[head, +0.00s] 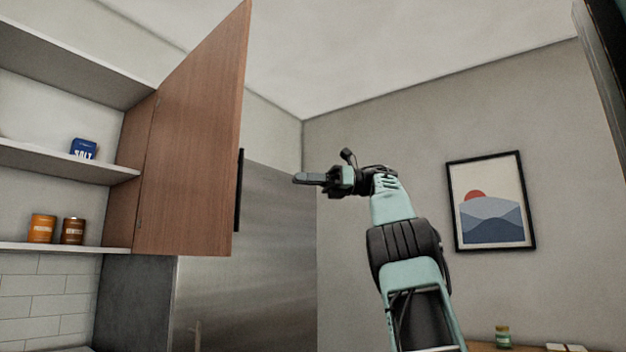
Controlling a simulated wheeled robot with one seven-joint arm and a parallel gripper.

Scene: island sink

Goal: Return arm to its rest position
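My arm rises from the lower right of the head view and bends left at the wrist. My gripper (308,179) is at its end, near the middle of the picture, pointing left. It is seen side-on, so the gap between its fingers does not show. No object can be made out in it. The gripper appears to the right of the open wooden cabinet door (190,150), with a visible gap in the picture between them.
The door's dark handle (239,190) faces the gripper's side. Shelves at left hold a blue salt box (84,149) and two jars (43,229). A steel fridge (250,260) stands behind. A framed picture (491,201) hangs at right; a small jar (503,337) is below.

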